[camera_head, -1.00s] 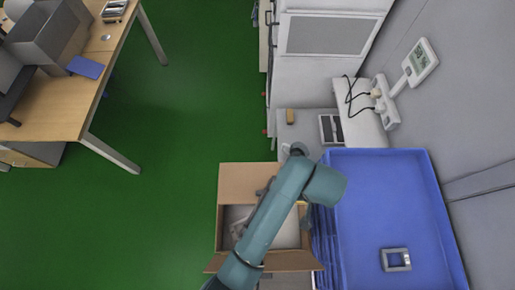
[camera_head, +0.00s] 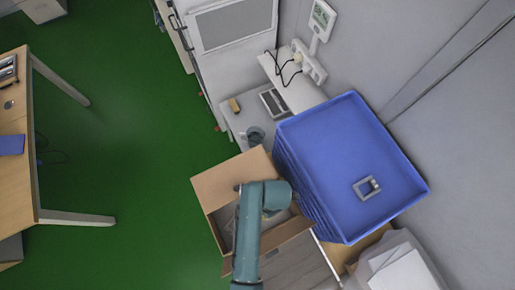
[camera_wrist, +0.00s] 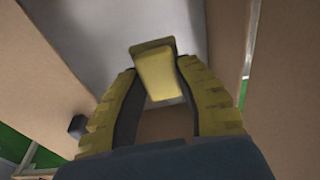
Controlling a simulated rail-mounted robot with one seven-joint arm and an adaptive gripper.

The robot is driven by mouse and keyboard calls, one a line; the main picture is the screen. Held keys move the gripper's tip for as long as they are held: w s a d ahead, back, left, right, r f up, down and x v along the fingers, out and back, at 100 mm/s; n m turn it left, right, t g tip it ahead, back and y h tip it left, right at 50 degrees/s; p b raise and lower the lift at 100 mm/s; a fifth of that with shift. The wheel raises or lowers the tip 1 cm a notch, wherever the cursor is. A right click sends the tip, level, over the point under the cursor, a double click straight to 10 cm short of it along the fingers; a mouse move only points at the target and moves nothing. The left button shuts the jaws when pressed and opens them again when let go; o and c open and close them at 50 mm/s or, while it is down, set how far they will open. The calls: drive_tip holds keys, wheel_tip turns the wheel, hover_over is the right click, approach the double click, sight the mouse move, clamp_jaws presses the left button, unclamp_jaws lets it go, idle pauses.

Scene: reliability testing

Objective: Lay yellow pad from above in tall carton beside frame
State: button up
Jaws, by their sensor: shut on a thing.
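The yellow pad (camera_wrist: 155,72) is held between the fingertips of my gripper (camera_wrist: 157,75) in the wrist view. The open brown carton (camera_head: 222,186) stands beside the stacked blue trays in the head view, with flaps spread. My arm reaches over its opening and hides part of the inside, and most of my gripper. In the wrist view, brown cardboard walls (camera_wrist: 60,65) rise on both sides of the gripper, with a pale grey surface beyond the pad. Whether the pad touches that surface I cannot tell. A grey square frame (camera_head: 359,190) lies in the top blue tray.
The blue tray stack (camera_head: 345,110) is close to the carton's right side. A grey bench (camera_head: 232,122) with a small tan block and a dark-screened device stands behind. A wooden table (camera_head: 20,190) is at the left. Green floor between is clear.

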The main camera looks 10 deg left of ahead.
wheel_tip(320, 180, down, 9)
drive_tip(key=shift+f+b, duration=0.15)
drive_tip(key=shift+b, duration=0.15)
drive_tip(key=shift+f, duration=0.15)
drive_tip(key=o, duration=1)
drive_tip(key=shift+c, duration=0.2)
